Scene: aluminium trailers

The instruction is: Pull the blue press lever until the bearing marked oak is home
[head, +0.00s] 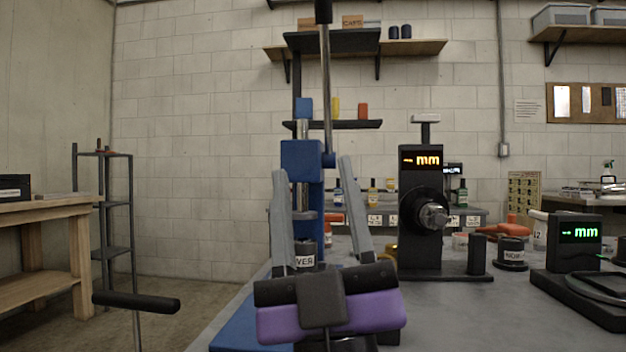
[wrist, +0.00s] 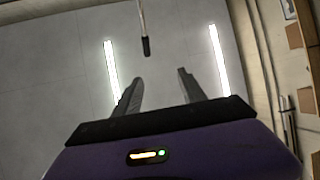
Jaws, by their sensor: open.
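The blue press (head: 301,158) stands on the bench. Its lever (head: 326,85) is a thin metal rod rising nearly upright from the pivot to a black knob at the top edge. The lever's black end also shows in the wrist view (wrist: 145,46), beyond my fingertips. My gripper (head: 312,165) is open and empty, its fingers pointing up in front of the press; it also shows in the wrist view (wrist: 160,75). A dark cylinder labelled "VER" (head: 305,259) sits under the ram, partly hidden by my gripper. I see no readable oak mark.
A black gauge with an orange "mm" display (head: 420,190) stands right of the press. A dark part labelled "NOR" (head: 513,252) and a device with a green display (head: 574,243) are further right. A black bar handle (head: 136,302) is at lower left.

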